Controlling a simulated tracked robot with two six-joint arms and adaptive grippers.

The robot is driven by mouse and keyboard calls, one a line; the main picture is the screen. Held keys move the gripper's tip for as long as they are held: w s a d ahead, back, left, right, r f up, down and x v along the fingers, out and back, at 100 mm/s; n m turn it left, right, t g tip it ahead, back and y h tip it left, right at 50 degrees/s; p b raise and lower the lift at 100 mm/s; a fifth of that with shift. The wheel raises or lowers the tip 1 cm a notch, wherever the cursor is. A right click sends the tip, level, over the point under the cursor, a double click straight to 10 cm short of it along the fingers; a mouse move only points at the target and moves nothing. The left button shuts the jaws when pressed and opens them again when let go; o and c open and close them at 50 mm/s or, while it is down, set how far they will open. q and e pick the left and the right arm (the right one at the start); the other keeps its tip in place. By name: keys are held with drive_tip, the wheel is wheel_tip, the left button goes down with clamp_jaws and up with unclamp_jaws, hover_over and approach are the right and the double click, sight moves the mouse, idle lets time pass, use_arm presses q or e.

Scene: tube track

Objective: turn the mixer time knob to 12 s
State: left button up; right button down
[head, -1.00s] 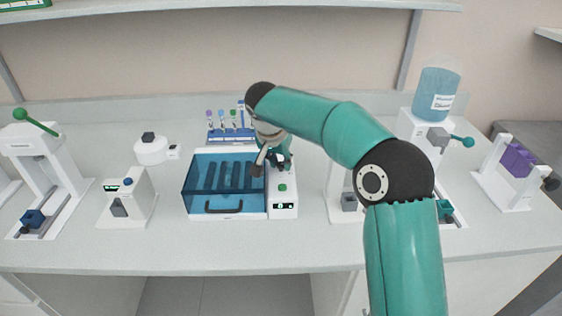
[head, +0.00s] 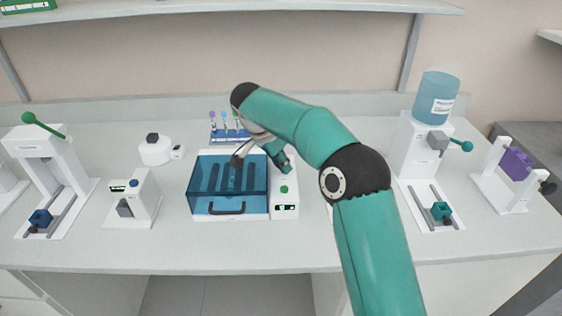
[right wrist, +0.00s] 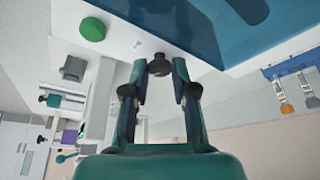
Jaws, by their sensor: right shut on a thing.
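The mixer is a white unit with a see-through blue lid (head: 228,183) over its tray. Its control panel on the right side has a green button (head: 284,189) and a small dark display (head: 286,208) with light digits too small to read. The green button also shows in the right wrist view (right wrist: 92,29). A small black knob (right wrist: 158,66) on the panel sits between the fingertips of my right gripper (right wrist: 159,68), which is shut on it. In the head view my right gripper (head: 282,160) is at the panel's back part and hides the knob. My left gripper is not in view.
A rack of capped tubes (head: 228,132) stands behind the mixer. A small white device (head: 132,196) and a lever press (head: 48,165) stand to the left. A blue bottle (head: 440,98) on a dispenser and a purple-block stand (head: 515,160) are to the right.

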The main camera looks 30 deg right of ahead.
drive_tip(key=shift+r, duration=0.1)
drive_tip(key=c, duration=0.9)
unclamp_jaws()
drive_tip(key=shift+c, duration=0.2)
drive_tip(key=v, duration=1.1)
drive_tip(key=shift+a+r, duration=0.25)
drive_tip(key=shift+r, duration=0.1)
drive_tip(key=shift+f, duration=0.1)
